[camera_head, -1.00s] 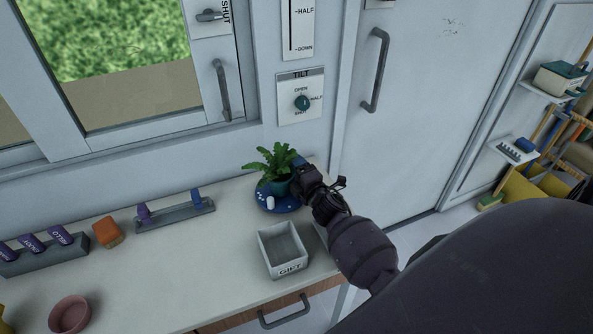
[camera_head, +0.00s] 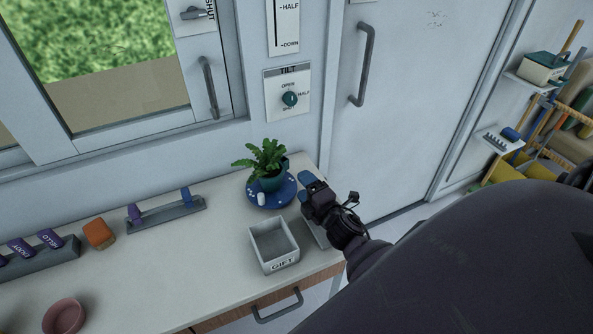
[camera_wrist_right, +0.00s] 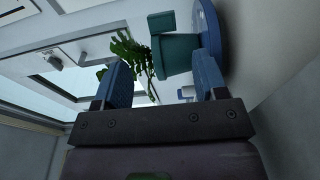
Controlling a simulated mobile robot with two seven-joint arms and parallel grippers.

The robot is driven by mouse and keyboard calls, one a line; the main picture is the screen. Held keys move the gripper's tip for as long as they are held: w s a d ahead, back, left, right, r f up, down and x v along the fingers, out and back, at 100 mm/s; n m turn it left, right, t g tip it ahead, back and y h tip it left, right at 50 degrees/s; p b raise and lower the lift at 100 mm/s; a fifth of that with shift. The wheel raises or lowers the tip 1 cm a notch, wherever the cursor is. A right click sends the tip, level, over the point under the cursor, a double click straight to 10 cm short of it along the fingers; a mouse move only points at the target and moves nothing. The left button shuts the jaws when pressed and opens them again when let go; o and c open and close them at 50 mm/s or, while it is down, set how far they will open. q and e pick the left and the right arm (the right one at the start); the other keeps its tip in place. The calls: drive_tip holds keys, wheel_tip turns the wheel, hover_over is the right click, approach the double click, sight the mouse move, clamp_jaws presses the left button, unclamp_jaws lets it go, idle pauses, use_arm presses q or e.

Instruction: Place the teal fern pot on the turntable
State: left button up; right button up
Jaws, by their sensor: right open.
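The teal fern pot (camera_head: 269,181) stands upright on the blue turntable (camera_head: 286,195) at the back right of the counter, with its green fronds spreading above it. A small white object (camera_head: 261,199) sits on the turntable in front of the pot. My right gripper (camera_head: 306,182) is just right of the turntable, apart from the pot. In the right wrist view the right gripper (camera_wrist_right: 162,82) has its blue fingers spread and nothing between them. The pot (camera_wrist_right: 178,52) and turntable (camera_wrist_right: 212,30) show sideways beyond the fingers. My left gripper is not in view.
A grey GIFT box (camera_head: 275,246) stands in front of the turntable. A rack with purple and blue pegs (camera_head: 168,214), an orange block (camera_head: 98,233) and a pink bowl (camera_head: 63,317) are to the left. The wall with the tilt knob (camera_head: 290,98) is behind.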

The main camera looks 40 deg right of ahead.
drive_tip(key=shift+s+a, duration=0.1)
drive_tip(key=shift+s, duration=1)
